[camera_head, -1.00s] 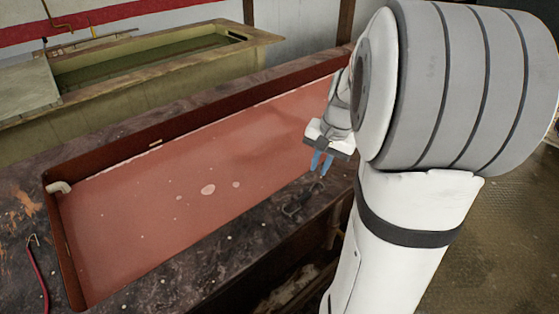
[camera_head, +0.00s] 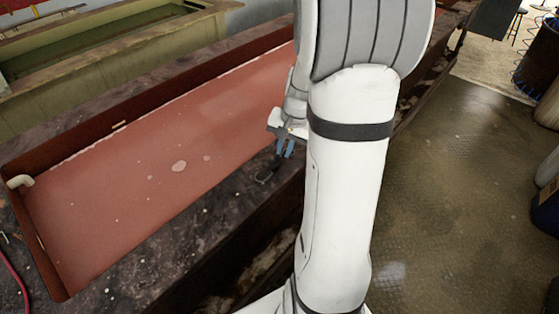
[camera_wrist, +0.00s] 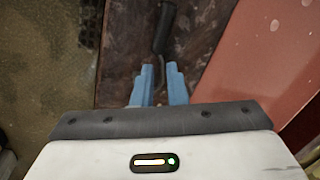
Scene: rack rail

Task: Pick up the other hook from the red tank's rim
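The red tank (camera_head: 160,150) holds pinkish-red liquid and has a wide dark, stained rim (camera_head: 215,215). A dark hook (camera_head: 268,178) lies on the near rim, close under my gripper (camera_head: 285,149). In the wrist view, the hook's black handle (camera_wrist: 166,28) points away from me, and a thin grey part of it runs back toward the gap between my blue fingertips (camera_wrist: 160,80). The fingers are apart, with no visible contact on the hook. Its near end is hidden or too small to make out.
A red-handled tool or hose (camera_head: 14,278) lies on the rim at far left. A pale pipe elbow (camera_head: 20,181) sits at the tank's left end. A yellow-green tank (camera_head: 110,55) stands behind. Open floor (camera_head: 455,190) lies to the right.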

